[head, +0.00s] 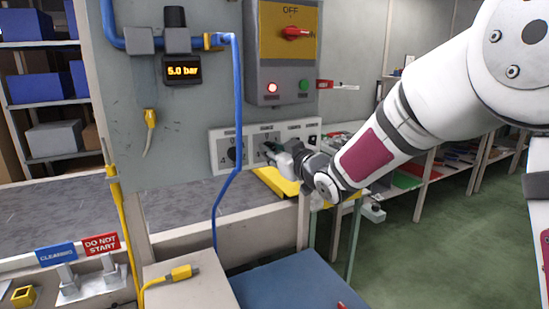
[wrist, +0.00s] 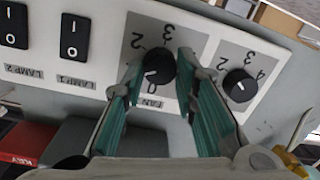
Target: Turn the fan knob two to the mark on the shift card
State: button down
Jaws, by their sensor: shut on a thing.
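The white switch panel (head: 221,166) is on the grey wall, with dial plates and switches. In the wrist view, a round black knob (wrist: 158,66) sits between my gripper's green fingers (wrist: 160,72), on a plate marked FAN with numbers 0, 2 and 3 visible. My gripper (head: 277,152) is shut on this knob, the one nearer the lamp switches. A small white mark shows on the knob's lower left, near the 0. A second black knob (wrist: 239,85) is free beside it on the right. I cannot make out a shift card.
Two lamp switches (wrist: 74,37) are beside the held knob. A grey box with a red OFF handle (head: 296,33) is above the panel. A blue pipe (head: 238,110) runs down close to it. A yellow-edged stand (head: 275,181) lies under my gripper.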

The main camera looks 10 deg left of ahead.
jog(key=shift+n, duration=0.3)
dwell(0.4)
jog(key=c, duration=1.3)
grip_release()
jog(key=v, duration=1.2)
